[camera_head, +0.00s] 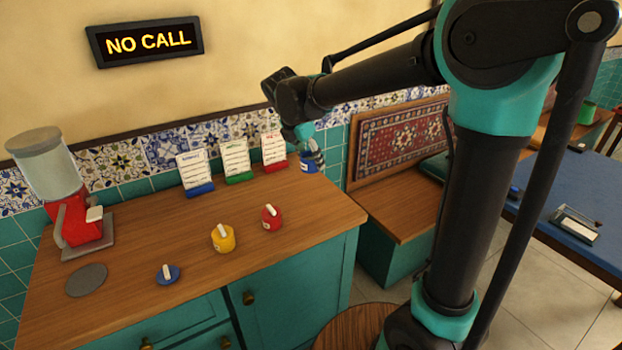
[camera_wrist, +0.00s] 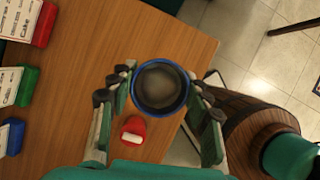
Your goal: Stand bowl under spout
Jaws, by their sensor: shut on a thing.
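My gripper (camera_head: 313,150) is shut on a small blue open bowl (camera_head: 308,167) at the right end of the wooden counter. In the wrist view the bowl (camera_wrist: 160,100) sits between the two fingers, its round blue rim facing the camera and its inside grey. I cannot tell whether its base touches the counter. A red dispenser (camera_head: 76,218) with a clear tank and grey lid stands at the counter's far left. A pale part sticks out from its front right; I cannot make out a separate spout opening.
A grey disc (camera_head: 86,280) lies before the dispenser. Blue, green and red card holders line the wall. Bare counter lies between these.

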